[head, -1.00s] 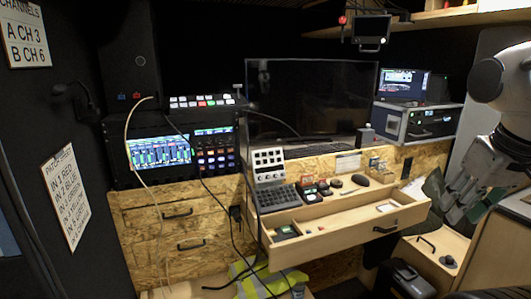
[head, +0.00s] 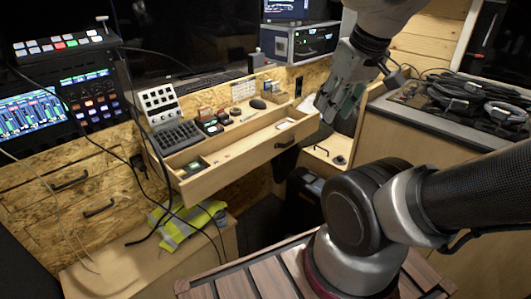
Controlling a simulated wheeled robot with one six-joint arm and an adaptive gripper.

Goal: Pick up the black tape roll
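I cannot single out the black tape roll with certainty. A small dark round thing (head: 236,112) lies on the desk ledge behind the open drawer, and a dark oval thing (head: 258,103) lies to its right. Another small dark round thing (head: 339,159) sits on the low wooden surface right of the drawer. My gripper (head: 332,106) hangs in the air right of the drawer's end, fingers pointing down and left. It appears apart from all these things. Its fingers are small and overlap a dark green shape, so their opening is unclear.
The open wooden drawer (head: 235,168) juts out below the desk. A keypad mixer (head: 175,135) stands at its left. Loose cables cross the left side. A yellow vest (head: 185,224) lies on a low bench. Coiled black cables (head: 465,95) cover the right counter. My slatted deck is in front.

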